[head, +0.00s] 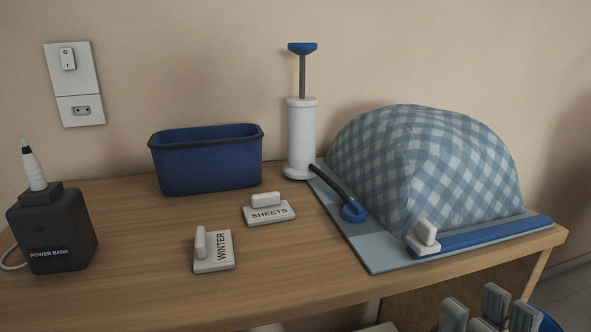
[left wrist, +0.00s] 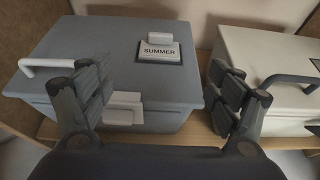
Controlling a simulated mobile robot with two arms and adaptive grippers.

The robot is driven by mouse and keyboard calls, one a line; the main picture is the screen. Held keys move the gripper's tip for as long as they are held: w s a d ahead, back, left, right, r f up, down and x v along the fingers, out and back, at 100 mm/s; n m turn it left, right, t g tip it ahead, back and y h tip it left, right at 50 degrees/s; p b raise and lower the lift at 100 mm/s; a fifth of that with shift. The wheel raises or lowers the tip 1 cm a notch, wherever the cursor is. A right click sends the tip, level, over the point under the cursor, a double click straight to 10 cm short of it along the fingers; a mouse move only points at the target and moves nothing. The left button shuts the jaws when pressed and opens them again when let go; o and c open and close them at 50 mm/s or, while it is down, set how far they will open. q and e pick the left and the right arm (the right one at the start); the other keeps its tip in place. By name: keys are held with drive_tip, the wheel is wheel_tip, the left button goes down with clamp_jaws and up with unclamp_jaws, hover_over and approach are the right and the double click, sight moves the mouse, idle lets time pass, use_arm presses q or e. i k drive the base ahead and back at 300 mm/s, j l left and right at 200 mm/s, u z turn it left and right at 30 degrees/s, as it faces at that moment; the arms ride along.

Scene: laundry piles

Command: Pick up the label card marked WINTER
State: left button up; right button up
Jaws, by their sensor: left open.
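The WINTER label card (head: 222,249), a small white plate with a raised grip on its left side, lies on the wooden table near the front edge. The SHEETS card (head: 269,213) lies just behind it to the right. My right gripper (head: 489,312) shows at the bottom right, below the table's front edge and apart from the WINTER card; its jaw opening is unclear. My left gripper (left wrist: 160,100) is open and empty in the left wrist view, before a grey box (left wrist: 95,60) bearing a SUMMER card (left wrist: 160,52). The WINTER card is not in that view.
A blue bin (head: 207,165), a white pump (head: 301,140) and a black power bank (head: 52,232) stand on the table. A checked cloth mound (head: 425,165) fills a vacuum bag on the right. In the left wrist view, a white box (left wrist: 270,55) stands right of the grey box.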

sight(213, 251)
drive_tip(key=k+l, duration=0.2)
drive_tip(key=k, duration=0.25)
drive_tip(key=k+l, duration=0.2)
drive_tip(key=k, duration=0.25)
drive_tip(key=k+l, duration=0.2)
drive_tip(key=k, duration=0.25)
drive_tip(key=k+l, duration=0.2)
drive_tip(key=k, duration=0.25)
